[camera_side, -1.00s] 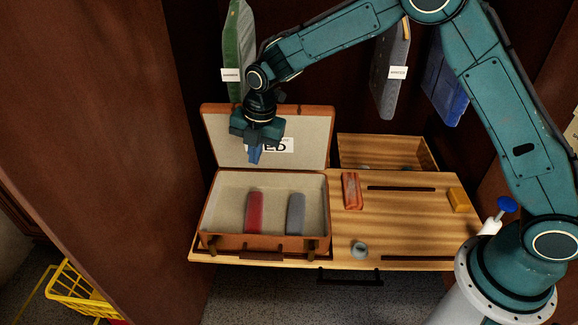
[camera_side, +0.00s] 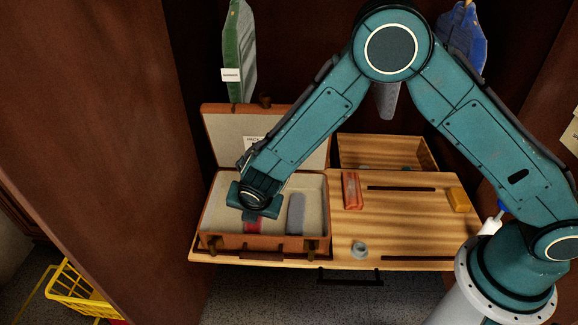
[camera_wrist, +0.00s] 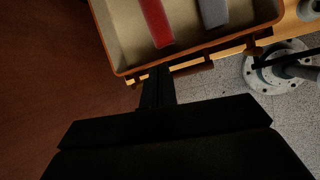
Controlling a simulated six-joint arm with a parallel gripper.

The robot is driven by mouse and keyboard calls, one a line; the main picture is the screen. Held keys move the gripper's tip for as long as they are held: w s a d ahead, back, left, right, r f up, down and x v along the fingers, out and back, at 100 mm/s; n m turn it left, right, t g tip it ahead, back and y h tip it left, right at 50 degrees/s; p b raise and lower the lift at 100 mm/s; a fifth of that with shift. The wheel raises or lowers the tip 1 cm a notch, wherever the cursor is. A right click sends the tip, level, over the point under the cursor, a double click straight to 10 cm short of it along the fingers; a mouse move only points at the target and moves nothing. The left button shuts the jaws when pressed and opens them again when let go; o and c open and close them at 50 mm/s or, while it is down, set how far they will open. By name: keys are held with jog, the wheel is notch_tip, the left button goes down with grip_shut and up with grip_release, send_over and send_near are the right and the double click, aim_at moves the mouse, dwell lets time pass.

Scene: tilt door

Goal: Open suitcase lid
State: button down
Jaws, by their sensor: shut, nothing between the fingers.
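The brown suitcase (camera_side: 285,241) lies on the wooden shelf with its lid (camera_side: 222,135) standing open, leaning up at the back. A red item (camera_side: 254,226) and a grey item (camera_side: 295,213) lie inside its beige base. They also show in the wrist view as the red item (camera_wrist: 155,22) and the grey item (camera_wrist: 213,10). My gripper (camera_side: 250,213) is over the left part of the open base and partly hides the red item. In the wrist view the dark fingers (camera_wrist: 158,88) are together at the suitcase's front edge. They hold nothing. My forearm hides part of the lid.
The shelf (camera_side: 410,215) carries an orange-red block (camera_side: 351,190), a yellow block (camera_side: 459,199) and a small grey round piece (camera_side: 360,250). A wooden box (camera_side: 385,151) is behind. Garments hang above. A dark wall is at left, with a yellow basket (camera_side: 75,291) below.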

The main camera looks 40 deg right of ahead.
jog(key=shift+s+a+f, duration=0.2)
jog(key=shift+f, duration=0.45)
jog(key=shift+w+r, duration=0.1)
jog(key=w+d+r+h, duration=0.2)
jog(key=w+r+h, duration=0.1)
jog(key=r, duration=0.8)
jog(key=w+d+r+m+h, duration=0.1)
jog(key=w+r+h, duration=0.3)
jog(key=r, duration=0.7)
jog(key=shift+w+d+t, duration=0.4)
jog(key=shift+w+d, duration=0.25)
jog(key=shift+w, duration=0.05)
